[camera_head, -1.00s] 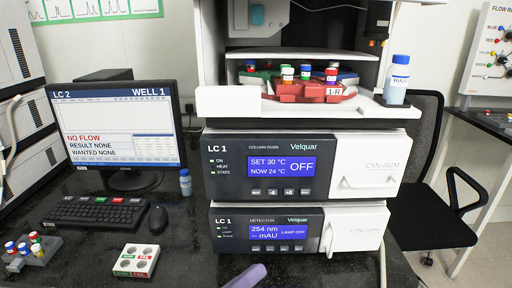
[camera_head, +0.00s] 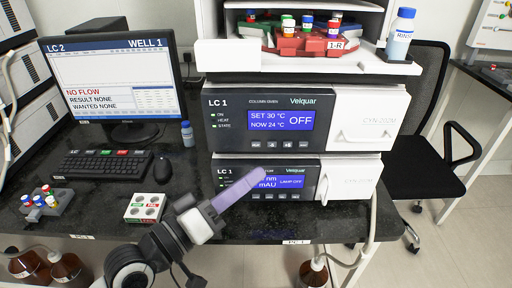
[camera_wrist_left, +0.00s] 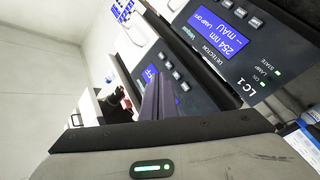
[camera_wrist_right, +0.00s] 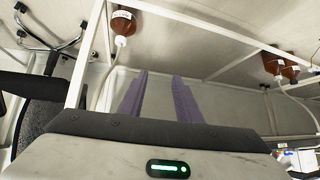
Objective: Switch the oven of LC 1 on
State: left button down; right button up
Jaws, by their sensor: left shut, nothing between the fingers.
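The LC 1 column oven (camera_head: 220,100) is the upper box of the stack in the head view. Its blue display (camera_head: 279,120) reads SET 30 °C, NOW 24 °C, OFF. A row of small buttons (camera_head: 279,145) lies under the display. The LC 1 detector (camera_head: 345,180) sits below it and its display is partly hidden by my left gripper. My left gripper (camera_head: 258,174) is shut and empty, its purple fingers in front of the detector, below the oven buttons. My right gripper (camera_wrist_right: 157,95) shows only in its wrist view, with fingers apart and nothing between them.
A tray with red racks and capped vials (camera_head: 305,38) and a rinse bottle (camera_head: 400,35) stand above the oven. A monitor (camera_head: 115,75), keyboard (camera_head: 103,164), mouse (camera_head: 162,170), vial holder (camera_head: 45,202) and white block (camera_head: 146,208) are at left. Brown bottles (camera_head: 70,270) stand below the bench.

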aim_at(268, 144)
pick_arm(q)
jog(key=w+b, duration=0.2)
jog(key=w, duration=0.4)
dwell(1.1)
jog(key=shift+w, duration=0.1)
dwell(0.8)
jog(key=shift+w, duration=0.3)
